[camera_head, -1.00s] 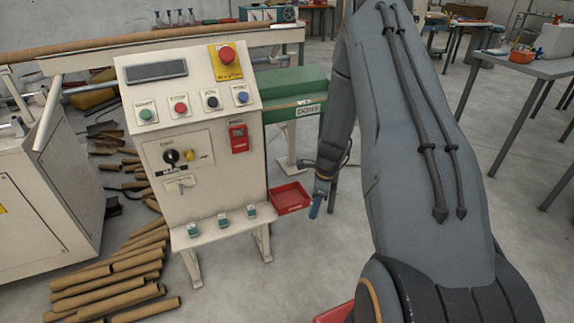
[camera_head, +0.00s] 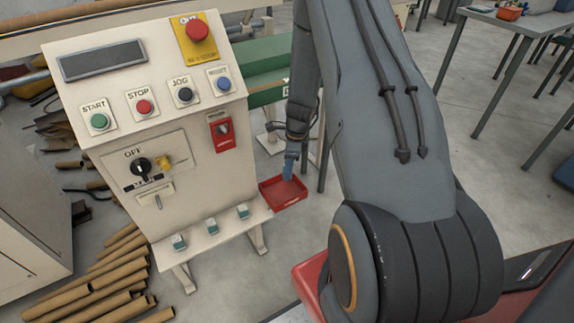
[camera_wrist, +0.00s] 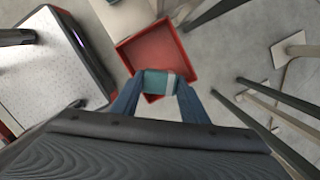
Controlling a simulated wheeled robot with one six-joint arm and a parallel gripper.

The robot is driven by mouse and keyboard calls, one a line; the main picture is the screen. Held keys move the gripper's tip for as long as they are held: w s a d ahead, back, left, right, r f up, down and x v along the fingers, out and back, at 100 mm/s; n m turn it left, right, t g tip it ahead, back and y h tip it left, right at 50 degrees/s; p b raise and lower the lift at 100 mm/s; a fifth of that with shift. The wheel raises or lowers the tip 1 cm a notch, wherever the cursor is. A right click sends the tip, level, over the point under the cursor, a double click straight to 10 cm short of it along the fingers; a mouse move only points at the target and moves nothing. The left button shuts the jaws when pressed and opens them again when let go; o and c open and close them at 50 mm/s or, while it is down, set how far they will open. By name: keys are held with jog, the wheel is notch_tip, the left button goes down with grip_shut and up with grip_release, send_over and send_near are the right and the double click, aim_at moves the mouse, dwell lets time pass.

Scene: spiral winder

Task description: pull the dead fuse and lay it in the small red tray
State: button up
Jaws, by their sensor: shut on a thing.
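My gripper (camera_head: 289,168) is shut on a fuse, a teal piece with a pale band, seen between the blue fingertips in the wrist view (camera_wrist: 158,83). The small red tray (camera_head: 284,204) sits at the right side of the control cabinet. In the head view my fingers overlap the tray's back part. In the wrist view the tray (camera_wrist: 128,50) lies beyond the fuse, its visible floor empty; the fuse covers part of its near side. The height above the tray is hard to tell. Several similar teal-and-white pieces, including this one (camera_head: 212,228), stand on the cabinet's front ledge.
The cream cabinet (camera_head: 110,160) carries buttons, a main switch (camera_head: 141,168) and a red box (camera_head: 222,135). Cardboard tubes (camera_head: 100,285) lie on the floor at left. Table legs (camera_head: 324,150) stand right of the tray.

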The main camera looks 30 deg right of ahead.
notch_tip(320, 180, down, 5)
jog(key=b, duration=0.3)
jog(key=shift+b, duration=0.4)
jog(key=shift+r, duration=0.1)
jog(key=o, duration=1.2)
jog(key=r, duration=0.5)
jog(key=d+r, duration=0.1)
jog(key=r, duration=0.1)
jog(key=shift+s+r, duration=0.15)
jog(key=shift+s, duration=0.2)
jog(key=shift+r, duration=0.2)
